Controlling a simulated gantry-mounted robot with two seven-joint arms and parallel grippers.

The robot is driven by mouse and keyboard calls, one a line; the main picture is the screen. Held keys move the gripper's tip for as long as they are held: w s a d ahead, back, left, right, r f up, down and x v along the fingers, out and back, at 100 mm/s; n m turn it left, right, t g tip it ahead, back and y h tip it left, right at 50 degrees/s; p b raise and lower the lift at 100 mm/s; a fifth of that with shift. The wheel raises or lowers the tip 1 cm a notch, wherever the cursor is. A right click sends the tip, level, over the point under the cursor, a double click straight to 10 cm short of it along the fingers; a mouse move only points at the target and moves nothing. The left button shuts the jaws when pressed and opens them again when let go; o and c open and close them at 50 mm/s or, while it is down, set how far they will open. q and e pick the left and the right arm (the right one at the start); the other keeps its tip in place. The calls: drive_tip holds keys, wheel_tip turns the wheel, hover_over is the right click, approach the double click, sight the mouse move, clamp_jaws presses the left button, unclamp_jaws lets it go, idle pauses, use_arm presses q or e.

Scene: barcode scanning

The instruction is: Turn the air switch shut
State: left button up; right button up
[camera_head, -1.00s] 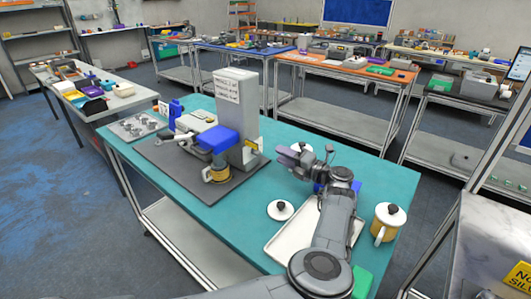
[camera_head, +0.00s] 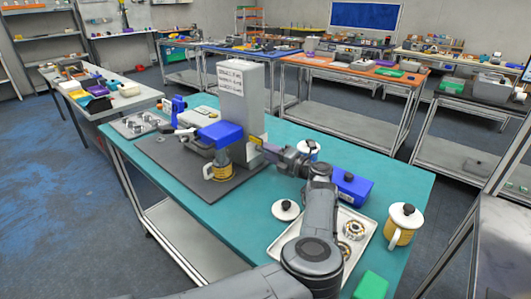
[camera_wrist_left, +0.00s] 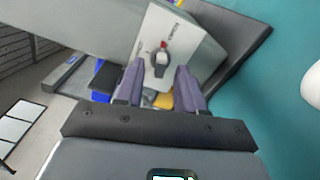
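The air switch (camera_wrist_left: 162,58) is a rotary knob with red, black and white parts on a light grey panel, seen in the left wrist view. The panel belongs to the tall grey machine (camera_head: 251,110) with a blue head on the teal table. My left gripper (camera_head: 270,152) is beside the machine's right side in the head view. Its two purple-grey fingers also show in the left wrist view (camera_wrist_left: 158,85), open and apart, with the knob lying ahead between them. I cannot tell whether they touch it. The knob is not clearly visible in the head view. My right gripper is out of view.
A yellow mug (camera_head: 217,172) stands under the blue head. Right of my left arm are a blue box (camera_head: 352,188), a lidded mug (camera_head: 400,228) and a green block (camera_head: 371,286). A white tray (camera_head: 362,256) holds a round metal part (camera_head: 354,230). A white lid (camera_head: 286,210) lies left of the arm.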

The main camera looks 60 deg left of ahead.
use_arm(q)
drive_tip(key=shift+x, duration=1.1)
clamp_jaws()
